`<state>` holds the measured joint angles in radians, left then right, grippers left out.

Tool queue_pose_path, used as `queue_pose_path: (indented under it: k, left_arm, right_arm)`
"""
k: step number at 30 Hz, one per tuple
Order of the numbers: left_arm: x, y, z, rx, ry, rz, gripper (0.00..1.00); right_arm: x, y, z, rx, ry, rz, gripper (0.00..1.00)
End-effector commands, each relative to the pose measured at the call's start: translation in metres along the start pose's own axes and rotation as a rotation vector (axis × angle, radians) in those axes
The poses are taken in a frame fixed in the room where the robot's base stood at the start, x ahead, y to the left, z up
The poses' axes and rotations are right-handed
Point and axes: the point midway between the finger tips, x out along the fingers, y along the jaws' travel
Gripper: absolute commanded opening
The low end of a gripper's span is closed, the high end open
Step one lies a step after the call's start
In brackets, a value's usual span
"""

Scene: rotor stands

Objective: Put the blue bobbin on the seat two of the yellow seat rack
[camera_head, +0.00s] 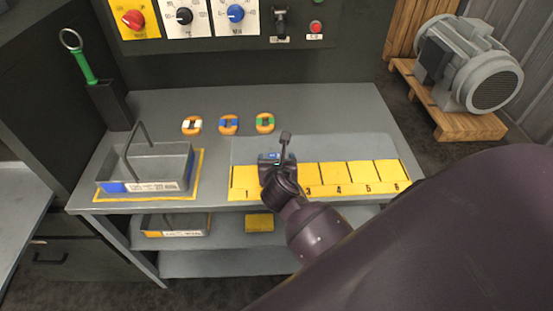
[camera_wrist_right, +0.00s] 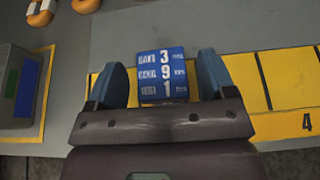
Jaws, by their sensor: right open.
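The yellow seat rack (camera_head: 328,177) lies along the table's front edge, with numbers 1, 3, 4, 5 and 6 readable; my right arm hides the number two. My right gripper (camera_head: 274,160) is open over the seat two area. In the right wrist view its fingers (camera_wrist_right: 158,82) stand either side of a blue block (camera_wrist_right: 162,68) with white print. I cannot tell whether they touch it, or whether it is the blue bobbin. An orange ring-like piece with a blue middle (camera_head: 228,124) lies on the table behind. My left gripper is not in view.
Orange pieces with white (camera_head: 192,125) and green (camera_head: 265,123) middles flank the blue-middled one. A grey handled bin (camera_head: 150,168) stands on a yellow mat at the left. A control panel rises behind. The table's back right is clear.

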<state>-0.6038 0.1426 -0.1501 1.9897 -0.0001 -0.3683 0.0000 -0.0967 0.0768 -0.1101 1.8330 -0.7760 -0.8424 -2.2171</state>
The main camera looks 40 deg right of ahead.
Motion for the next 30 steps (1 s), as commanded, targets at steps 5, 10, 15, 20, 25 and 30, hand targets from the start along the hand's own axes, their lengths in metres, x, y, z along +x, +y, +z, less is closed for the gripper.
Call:
queue_pose_path:
  k: [5,10,15,20,25,30]
  left_arm:
    - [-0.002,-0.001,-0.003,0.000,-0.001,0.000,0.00]
    - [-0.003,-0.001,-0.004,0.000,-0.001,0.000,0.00]
    - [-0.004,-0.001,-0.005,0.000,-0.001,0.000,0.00]
    - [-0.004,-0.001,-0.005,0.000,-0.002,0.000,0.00]
    - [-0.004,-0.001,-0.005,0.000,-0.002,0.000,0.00]
    - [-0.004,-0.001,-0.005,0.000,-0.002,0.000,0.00]
  right_arm:
    - [-0.033,0.000,0.000,0.001,0.001,0.001,0.76]
    - [-0.066,-0.001,0.000,0.000,0.002,0.000,0.76]
    - [-0.092,-0.001,0.000,0.001,0.002,-0.001,0.76]
    - [-0.106,0.000,0.000,0.001,0.000,0.000,0.76]
    - [-0.110,-0.001,-0.005,0.065,0.015,0.014,0.76]
    - [-0.108,-0.005,-0.029,0.348,0.083,0.067,0.76]
